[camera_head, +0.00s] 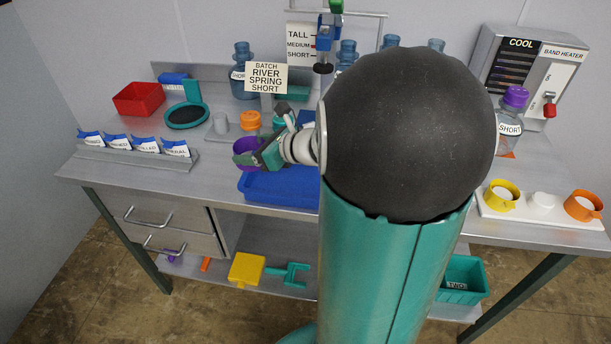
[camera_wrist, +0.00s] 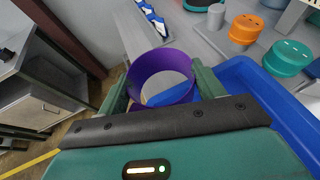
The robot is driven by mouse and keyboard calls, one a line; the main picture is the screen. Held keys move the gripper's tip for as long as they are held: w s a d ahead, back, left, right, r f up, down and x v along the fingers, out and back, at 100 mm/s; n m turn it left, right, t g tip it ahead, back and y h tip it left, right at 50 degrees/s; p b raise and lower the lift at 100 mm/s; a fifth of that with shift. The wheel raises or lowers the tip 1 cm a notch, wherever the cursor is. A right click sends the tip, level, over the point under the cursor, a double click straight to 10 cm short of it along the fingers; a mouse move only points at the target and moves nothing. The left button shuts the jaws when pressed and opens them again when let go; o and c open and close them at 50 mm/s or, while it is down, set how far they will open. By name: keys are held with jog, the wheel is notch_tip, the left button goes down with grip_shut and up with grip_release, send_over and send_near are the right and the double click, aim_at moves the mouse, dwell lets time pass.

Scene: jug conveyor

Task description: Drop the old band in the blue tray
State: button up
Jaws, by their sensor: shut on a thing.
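The old band is a purple ring (camera_wrist: 158,58), held between the two green fingers of my gripper (camera_wrist: 163,84) in the wrist view. In the head view the band (camera_head: 243,150) shows at the tip of my gripper (camera_head: 257,155), raised near the tray's left end. The blue tray (camera_head: 265,187) lies at the bench's front edge, its right part hidden behind my arm. In the wrist view the tray (camera_wrist: 262,92) fills the right side, and some blue shows through the ring. My gripper is shut on the band.
A batch sign (camera_head: 266,78) stands at the back.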

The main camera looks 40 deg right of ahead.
jog(key=s+d+r, duration=0.1)
jog(key=s+d, duration=0.4)
jog(key=s, duration=0.4)
jog(key=s+d+r, duration=0.1)
jog(key=s+d, duration=0.3)
jog(key=s, duration=0.4)
send_over(308, 176)
jog(key=s, duration=0.1)
jog(key=shift+y, duration=0.3)
jog(key=f, duration=0.8)
jog(key=shift+s+a+f, duration=0.1)
jog(key=shift+a, duration=0.1)
jog(key=shift+w+d+f, duration=0.15)
jog(key=shift+w+f, duration=0.45)
jog(key=shift+f, duration=1.6)
jog(key=o, duration=0.9)
jog(key=shift+f, duration=0.1)
